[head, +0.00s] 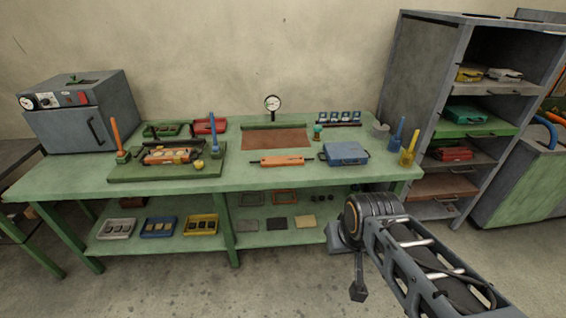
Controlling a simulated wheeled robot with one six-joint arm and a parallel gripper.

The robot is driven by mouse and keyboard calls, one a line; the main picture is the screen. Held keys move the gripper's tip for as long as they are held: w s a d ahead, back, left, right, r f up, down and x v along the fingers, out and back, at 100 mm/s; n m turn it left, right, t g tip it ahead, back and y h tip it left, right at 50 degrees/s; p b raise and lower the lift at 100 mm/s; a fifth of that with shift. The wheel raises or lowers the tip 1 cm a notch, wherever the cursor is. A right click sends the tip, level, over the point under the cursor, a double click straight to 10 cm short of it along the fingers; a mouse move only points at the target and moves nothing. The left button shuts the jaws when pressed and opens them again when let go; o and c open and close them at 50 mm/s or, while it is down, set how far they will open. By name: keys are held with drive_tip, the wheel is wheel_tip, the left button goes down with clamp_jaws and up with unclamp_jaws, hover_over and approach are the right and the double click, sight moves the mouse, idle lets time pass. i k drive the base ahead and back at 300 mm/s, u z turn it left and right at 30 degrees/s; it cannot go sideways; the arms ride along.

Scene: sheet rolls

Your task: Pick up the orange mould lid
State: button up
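A long, flat orange piece with small dark fittings, which looks like the orange mould lid (286,161), lies near the front edge of the green table, right of centre. Another orange piece, a mould (150,159) with pale contents, sits on a green board at the left, partly behind a dark bar. My arm comes in from the lower right, in front of the table. A dark end part that seems to be my gripper (358,290) hangs low before the table, well apart from the orange lid. Its fingers are too small and dark to read.
A blue case (345,154) lies just right of the lid, and a brown mat (276,138) lies behind it. Blue and yellow upright tools (408,150) stand at the table's right end. A grey shelf unit (396,75) stands at the right.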

sight(291, 160)
drive_tip(key=u, duration=0.3)
drive_tip(key=k, duration=0.3)
drive_tip(key=z, duration=0.95)
drive_tip(key=i, duration=0.9)
drive_tip(key=u, duration=0.75)
drive_tip(key=i, duration=0.9)
drive_tip(key=u, duration=0.9)
